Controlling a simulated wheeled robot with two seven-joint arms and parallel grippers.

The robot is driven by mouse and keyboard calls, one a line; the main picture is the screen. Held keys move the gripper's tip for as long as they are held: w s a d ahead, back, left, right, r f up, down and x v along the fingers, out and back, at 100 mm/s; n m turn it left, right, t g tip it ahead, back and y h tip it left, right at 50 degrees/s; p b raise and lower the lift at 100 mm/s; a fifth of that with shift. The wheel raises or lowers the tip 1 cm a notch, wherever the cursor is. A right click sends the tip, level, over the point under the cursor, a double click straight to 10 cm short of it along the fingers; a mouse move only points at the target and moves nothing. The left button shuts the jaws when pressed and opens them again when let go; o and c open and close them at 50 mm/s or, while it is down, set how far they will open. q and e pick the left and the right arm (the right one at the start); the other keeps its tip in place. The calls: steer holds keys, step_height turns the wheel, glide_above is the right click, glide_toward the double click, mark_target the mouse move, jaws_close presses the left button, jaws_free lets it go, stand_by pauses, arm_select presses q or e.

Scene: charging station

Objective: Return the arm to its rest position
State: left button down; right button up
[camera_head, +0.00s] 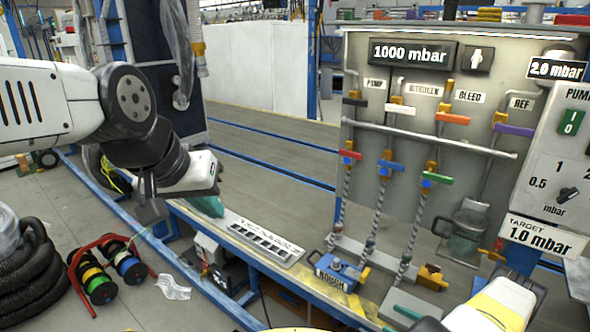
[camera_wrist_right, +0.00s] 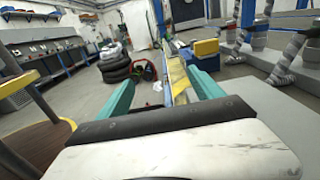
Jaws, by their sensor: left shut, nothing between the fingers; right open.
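My left arm (camera_head: 130,105) comes in from the left in the head view, bent down at its dark wrist joints. My left gripper (camera_head: 208,206) is shut and empty, with its teal fingers above the blue rail beside a slotted plate (camera_head: 262,237). My right arm (camera_head: 490,308) shows at the lower right of the head view, in front of the panel's base. In the right wrist view the two teal fingers of my right gripper (camera_wrist_right: 163,90) stand wide apart, with nothing held between them.
A panel (camera_head: 400,230) with hoses, coloured valve handles and a "1000 mbar" display stands at the right. A blue box marked "ROUGH" (camera_head: 340,271) sits at its foot. Cable reels (camera_head: 105,268) and black hose coils (camera_head: 25,265) lie on the left floor.

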steer(key=w+a+r+n+g+h, duration=0.1)
steer(key=w+a+r+n+g, duration=0.2)
steer(key=r, duration=0.8)
steer(key=w+a+r+n+g+h, duration=0.15)
steer(key=r+n+g, duration=0.35)
steer(key=r, duration=0.6)
steer(key=w+a+r+n+g+h, duration=0.15)
steer(key=a+r+n, duration=0.3)
steer(key=r, duration=0.65)
steer(key=s+a+r+n+h, duration=0.2)
steer(key=s+a+r+n, duration=0.15)
steer(key=r, duration=0.35)
steer(key=s+a+r+n+h, duration=0.2)
steer(key=s+a+r+n, duration=0.15)
steer(key=r, duration=0.35)
steer(key=s+a+r+n+t+h, duration=0.1)
steer(key=s+r+n+t+h, duration=0.1)
steer(key=s, duration=0.5)
steer(key=s+a+r+n+t+h, duration=0.1)
steer(key=s+r+n+t+h, duration=0.1)
steer(key=s+r, duration=0.4)
steer(key=shift+s+a+r+n+t, duration=0.3)
steer(key=shift+s+n+t, duration=0.2)
steer(key=shift+n, duration=0.75)
